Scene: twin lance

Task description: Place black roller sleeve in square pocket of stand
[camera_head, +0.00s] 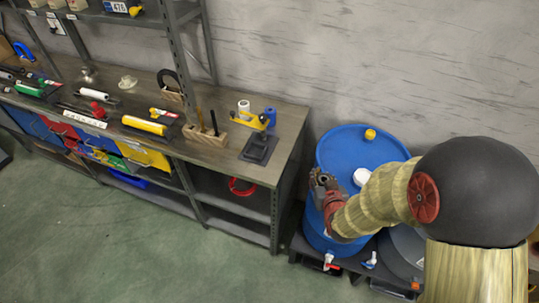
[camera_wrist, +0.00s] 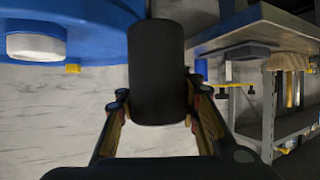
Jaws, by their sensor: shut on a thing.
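The black roller sleeve (camera_wrist: 158,70) is a dark cylinder between the two fingers of my gripper (camera_wrist: 156,98) in the wrist view. My gripper is shut on it. In the head view my gripper (camera_head: 321,184) is in front of the blue drum, right of the workbench, and the sleeve is hard to make out there.
The workbench (camera_head: 290,125) carries a wooden block (camera_head: 205,134) with slots, a yellow roller (camera_head: 144,125) and other tools. The blue drum (camera_head: 340,150) bears a white cap (camera_head: 362,176) and a yellow cap (camera_head: 370,134). The floor in front of the bench is clear.

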